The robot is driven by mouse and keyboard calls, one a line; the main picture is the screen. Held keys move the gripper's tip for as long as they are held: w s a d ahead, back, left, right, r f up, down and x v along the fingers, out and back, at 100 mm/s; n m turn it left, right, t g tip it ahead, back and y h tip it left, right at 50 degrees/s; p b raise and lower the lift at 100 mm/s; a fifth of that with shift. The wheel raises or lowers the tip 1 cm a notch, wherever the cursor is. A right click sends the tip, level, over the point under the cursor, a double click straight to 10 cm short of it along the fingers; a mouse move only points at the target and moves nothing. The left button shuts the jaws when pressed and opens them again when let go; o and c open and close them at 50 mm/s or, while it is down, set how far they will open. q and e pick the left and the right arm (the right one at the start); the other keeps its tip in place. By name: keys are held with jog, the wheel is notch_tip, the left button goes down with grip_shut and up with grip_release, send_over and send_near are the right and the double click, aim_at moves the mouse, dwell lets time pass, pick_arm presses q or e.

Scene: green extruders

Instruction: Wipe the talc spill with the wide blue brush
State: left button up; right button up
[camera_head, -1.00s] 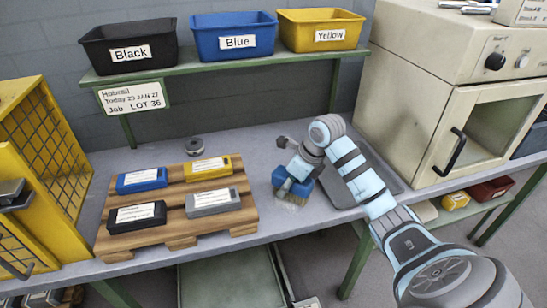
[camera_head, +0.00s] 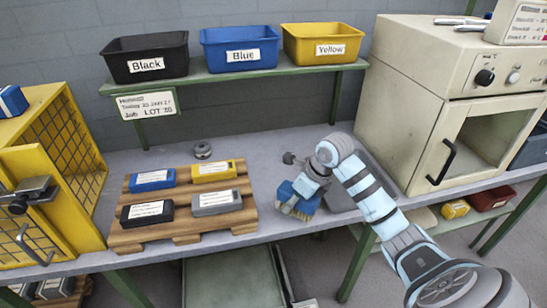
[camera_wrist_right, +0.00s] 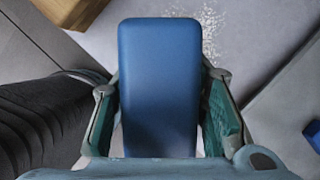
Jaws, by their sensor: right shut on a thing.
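The wide blue brush (camera_head: 306,190) is held by my right gripper (camera_head: 293,207) low over the grey bench, just right of the wooden pallet. In the right wrist view the smooth blue top of the brush (camera_wrist_right: 158,85) sits between the two fingers of my right gripper (camera_wrist_right: 160,110), which are shut on its sides. The talc spill (camera_wrist_right: 209,28) is a patch of white specks on the bench just beyond and beside the brush's far end. I cannot make out the spill in the head view. Whether the bristles touch the bench is hidden. My left gripper is not in view.
The pallet (camera_head: 240,225) carries blue, yellow, black and grey blocks. A yellow cage (camera_head: 60,150) stands left and a cream oven (camera_head: 440,110) right. Black, blue and yellow bins line the shelf (camera_head: 230,75). A dark flat plate (camera_head: 372,188) lies right of the brush.

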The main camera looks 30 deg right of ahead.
notch_tip(320, 180, up, 2)
jog(key=shift+w+p, duration=0.1)
jog(key=shift+p, duration=0.5)
jog(key=shift+r+p, duration=1.05)
jog(key=shift+r, duration=0.35)
